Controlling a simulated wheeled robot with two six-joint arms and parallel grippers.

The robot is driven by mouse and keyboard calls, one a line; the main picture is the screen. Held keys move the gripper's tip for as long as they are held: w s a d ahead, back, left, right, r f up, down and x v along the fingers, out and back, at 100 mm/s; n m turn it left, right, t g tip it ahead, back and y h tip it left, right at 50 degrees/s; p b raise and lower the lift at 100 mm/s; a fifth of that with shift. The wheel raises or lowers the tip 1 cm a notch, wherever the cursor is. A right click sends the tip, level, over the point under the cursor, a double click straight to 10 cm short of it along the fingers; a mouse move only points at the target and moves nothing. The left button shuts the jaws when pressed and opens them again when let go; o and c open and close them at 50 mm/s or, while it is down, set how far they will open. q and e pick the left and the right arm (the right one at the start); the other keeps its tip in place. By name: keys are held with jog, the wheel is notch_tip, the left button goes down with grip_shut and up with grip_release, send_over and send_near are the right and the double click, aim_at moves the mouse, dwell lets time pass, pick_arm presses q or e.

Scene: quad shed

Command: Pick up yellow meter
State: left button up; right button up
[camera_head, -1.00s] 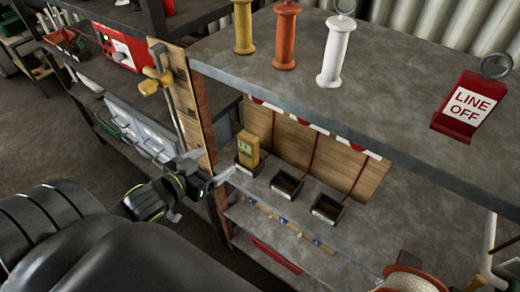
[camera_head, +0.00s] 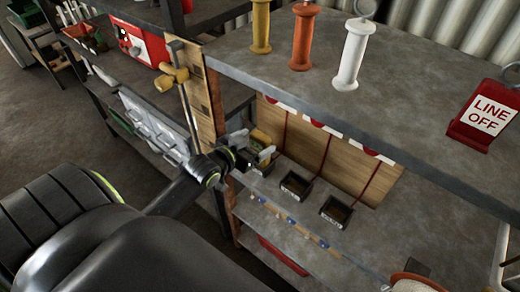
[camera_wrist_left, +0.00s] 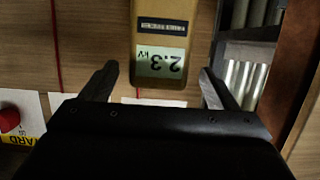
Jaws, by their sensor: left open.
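The yellow meter (camera_head: 261,136) stands in a small black holder on the middle shelf, partly hidden by my left gripper (camera_head: 252,147) in the head view. In the left wrist view the meter (camera_wrist_left: 160,22) shows upside down, with a display reading 2.3 kV. My left gripper also shows there (camera_wrist_left: 158,74), open, with one finger on each side of the meter's display end. The fingers do not appear to touch it. My right gripper is not in view.
Two dark holders (camera_head: 295,186) (camera_head: 337,211) sit to the right on the same shelf. The upper shelf (camera_head: 400,105) overhangs and carries yellow, orange and white handles and a red LINE OFF sign (camera_head: 484,116). A wooden post (camera_head: 205,100) stands left of the meter.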

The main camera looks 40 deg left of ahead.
aim_at(264, 137)
pick_arm(q)
jog(key=x, duration=0.4)
jog(key=shift+w+d+p, duration=0.1)
jog(key=shift+w+p, duration=0.1)
jog(key=shift+p, duration=0.15)
jog(key=shift+c, duration=0.4)
jog(key=shift+r, duration=0.1)
jog(key=c, duration=1.2)
